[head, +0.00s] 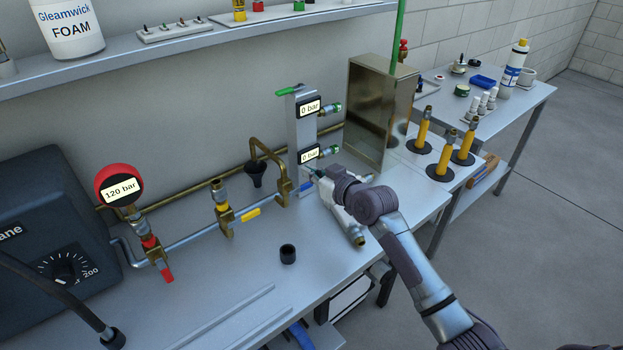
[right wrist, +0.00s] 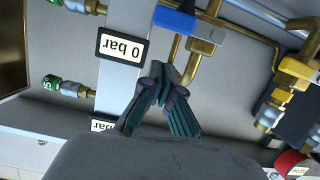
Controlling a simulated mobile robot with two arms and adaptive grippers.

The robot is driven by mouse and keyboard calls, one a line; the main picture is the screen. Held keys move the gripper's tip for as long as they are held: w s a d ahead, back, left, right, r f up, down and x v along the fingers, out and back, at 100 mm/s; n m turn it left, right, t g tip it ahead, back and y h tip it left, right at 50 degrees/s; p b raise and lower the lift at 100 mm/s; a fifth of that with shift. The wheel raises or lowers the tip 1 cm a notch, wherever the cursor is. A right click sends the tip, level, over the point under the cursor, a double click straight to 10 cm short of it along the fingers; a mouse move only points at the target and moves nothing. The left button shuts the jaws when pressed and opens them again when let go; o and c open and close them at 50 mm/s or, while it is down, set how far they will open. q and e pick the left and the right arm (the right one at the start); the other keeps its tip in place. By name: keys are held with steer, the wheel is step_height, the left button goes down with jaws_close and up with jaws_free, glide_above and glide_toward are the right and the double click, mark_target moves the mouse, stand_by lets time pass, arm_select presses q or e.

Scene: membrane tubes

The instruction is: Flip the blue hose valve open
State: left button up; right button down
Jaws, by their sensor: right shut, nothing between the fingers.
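The blue valve lever (head: 307,185) shows as a small blue piece at the foot of the grey upright block (head: 300,125), partly hidden by my gripper. In the right wrist view the blue lever (right wrist: 174,20) lies at the top, just beyond my fingertips. My right gripper (head: 314,175) is shut and empty beside the block, close to the lever. In the right wrist view its fingertips (right wrist: 160,72) are together, with brass pipe behind them. My left gripper is not in view.
A red-handled valve (head: 167,273) and a yellow-handled valve (head: 250,212) sit along the pipe to the left. A brass-coloured box (head: 378,110) stands right of the block. The front bench middle is mostly clear.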

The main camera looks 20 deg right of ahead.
mark_target(301, 189)
steer(key=shift+s+d+f, duration=0.1)
steer(key=shift+s+f, duration=0.05)
steer(key=shift+f, duration=1.35)
